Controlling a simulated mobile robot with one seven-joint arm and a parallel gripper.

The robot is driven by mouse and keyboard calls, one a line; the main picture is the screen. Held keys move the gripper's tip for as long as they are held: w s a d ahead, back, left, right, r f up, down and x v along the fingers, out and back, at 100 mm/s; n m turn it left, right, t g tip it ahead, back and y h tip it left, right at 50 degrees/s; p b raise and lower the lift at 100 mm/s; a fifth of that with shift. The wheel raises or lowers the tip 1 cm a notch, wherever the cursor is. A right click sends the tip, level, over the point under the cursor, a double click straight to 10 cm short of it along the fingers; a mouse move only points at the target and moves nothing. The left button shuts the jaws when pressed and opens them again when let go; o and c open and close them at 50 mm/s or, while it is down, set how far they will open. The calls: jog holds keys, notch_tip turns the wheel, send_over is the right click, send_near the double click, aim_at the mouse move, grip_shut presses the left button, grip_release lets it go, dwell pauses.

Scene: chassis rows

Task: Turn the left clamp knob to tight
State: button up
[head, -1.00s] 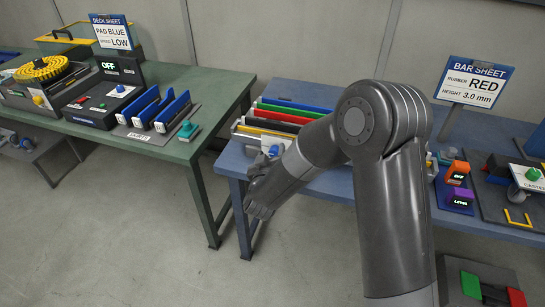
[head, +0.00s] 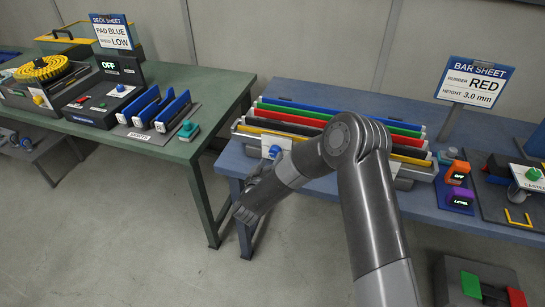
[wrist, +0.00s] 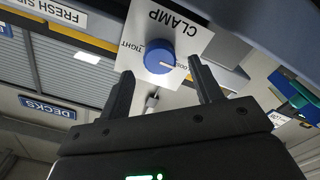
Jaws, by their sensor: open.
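The left clamp knob (wrist: 160,57) is a blue round knob on a white CLAMP plate (wrist: 185,30) marked TIGHT and LOOSE. Its pale pointer mark is at the LOOSE side. The plate appears upside down in the wrist view. In the head view the knob (head: 275,151) is at the left front of the rack of coloured bars (head: 335,130). My gripper (wrist: 158,70) is open and empty. Its fingers point toward the knob, one to each side of it in the picture. Whether they touch it I cannot tell.
The BAR SHEET sign (head: 475,82) reads RUBBER RED, HEIGHT 3.0 mm. Orange and purple devices (head: 458,185) stand right of the rack on the blue table (head: 490,223). A green table (head: 165,150) stands at left. The floor between is clear.

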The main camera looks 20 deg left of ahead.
aim_at(275, 152)
jog(key=shift+w, duration=1.45)
jog(key=shift+c, duration=0.2)
jog(key=c, duration=1)
